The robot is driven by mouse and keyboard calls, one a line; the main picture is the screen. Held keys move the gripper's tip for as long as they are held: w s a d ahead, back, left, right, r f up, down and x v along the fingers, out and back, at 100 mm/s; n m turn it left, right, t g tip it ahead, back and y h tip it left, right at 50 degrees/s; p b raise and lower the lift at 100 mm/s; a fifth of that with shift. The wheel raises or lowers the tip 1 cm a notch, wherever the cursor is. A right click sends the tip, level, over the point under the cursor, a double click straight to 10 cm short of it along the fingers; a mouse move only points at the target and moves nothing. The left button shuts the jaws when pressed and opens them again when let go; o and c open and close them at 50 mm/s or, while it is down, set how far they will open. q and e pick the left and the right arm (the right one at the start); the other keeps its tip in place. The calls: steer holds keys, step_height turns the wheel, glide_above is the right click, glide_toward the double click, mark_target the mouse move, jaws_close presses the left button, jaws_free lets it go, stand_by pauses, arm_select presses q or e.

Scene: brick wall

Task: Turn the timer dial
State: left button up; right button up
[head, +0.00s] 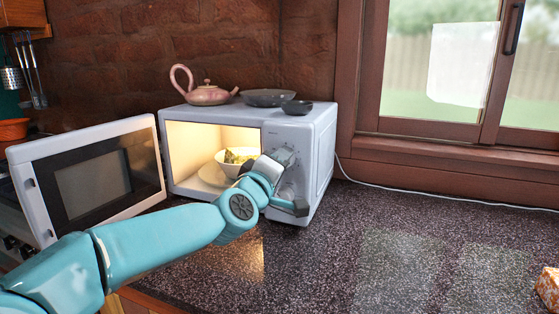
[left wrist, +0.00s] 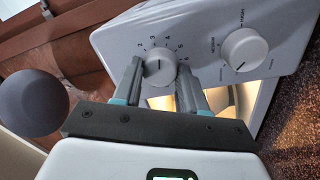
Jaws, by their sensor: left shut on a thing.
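The white microwave (head: 318,150) stands on the counter with its door open to the left. Its timer dial (left wrist: 160,66) is a round white knob with a dark pointer line and numbers around it. My left gripper (head: 280,164) reaches the upper part of the control panel; in the left wrist view its two grey fingers stand on either side of the timer dial, shut on it. The gripper and wrist largely hide the dial in the head view. A second white knob (left wrist: 245,49), with power words around it, sits apart from the fingers. My right gripper is not in view.
A bowl of food (head: 232,165) is in the lit cavity. A pink teapot (head: 207,94), a grey plate (head: 268,98) and a small dark bowl (head: 297,107) are on top. The counter (head: 400,245) at right is mostly clear.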

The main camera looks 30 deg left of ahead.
arm_select(q)
steer(key=shift+r+m+g+h+p, duration=0.15)
steer(key=shift+m+p, duration=2.3)
steer(key=shift+m, duration=2.85)
steer(key=shift+r+m+g+h+p, duration=0.1)
steer(key=shift+m+g+h+p, duration=0.15)
steer(key=shift+m+p, duration=3.6)
steer(key=m+b, duration=0.2)
steer(key=m, duration=0.1)
steer(key=shift+b, duration=0.4)
steer(key=o, duration=1)
steer(key=shift+f, duration=0.1)
steer(key=shift+o, duration=0.2)
steer(key=s+d, duration=0.3)
steer(key=s, duration=1.3)
